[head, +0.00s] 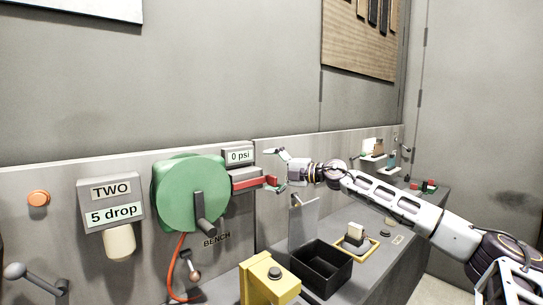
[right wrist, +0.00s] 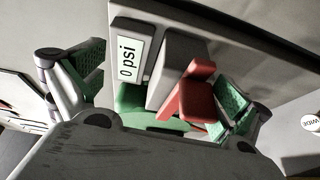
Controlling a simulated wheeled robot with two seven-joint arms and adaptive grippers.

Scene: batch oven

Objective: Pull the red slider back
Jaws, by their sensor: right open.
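The red slider (head: 262,181) sits on a grey block beside the green round housing (head: 190,195), under the "0 psi" display (head: 239,156). My right gripper (head: 272,168) is open at the slider's right end, with one finger above it and one beside or below it. In the right wrist view the red slider (right wrist: 194,98) shows between the two spread green-padded fingers (right wrist: 160,95), nearer the right one. Whether a finger touches it I cannot tell. My left gripper is not in view.
A black lever (head: 203,212) sticks out from the green housing. A "TWO / 5 drop" panel (head: 112,203) is at left.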

